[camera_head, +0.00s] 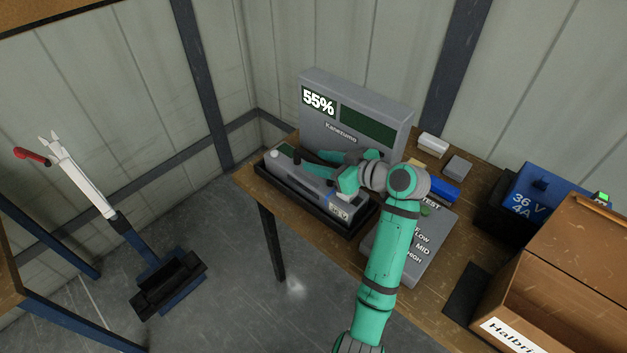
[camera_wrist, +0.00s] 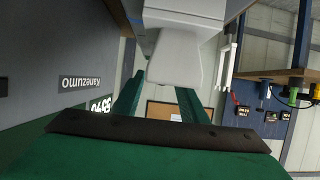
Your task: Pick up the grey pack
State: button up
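The grey pack (camera_head: 296,178) is a long grey block marked 36 V at its near end. It lies in a black tray (camera_head: 325,220) on the wooden bench, in front of the grey Kanezumo display unit. My gripper (camera_head: 335,168) is over the pack's right part, its two green fingers apart and pointing left. In the wrist view, which is upside down, the fingers (camera_wrist: 158,88) are spread with a gap between them. A pale grey block (camera_wrist: 180,50), probably part of the pack, shows close by at the top. I cannot tell whether the fingers touch it.
The display unit (camera_head: 355,103), reading 55%, stands close behind my gripper. A grey TEST box (camera_head: 405,255) lies beside my arm. A blue 36 V 4A charger (camera_head: 540,190) and a cardboard box (camera_head: 560,285) are at right. A stand (camera_head: 165,275) is on the floor at left.

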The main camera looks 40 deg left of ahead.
grip_shut()
dwell(1.3)
jog(key=shift+r, duration=0.3)
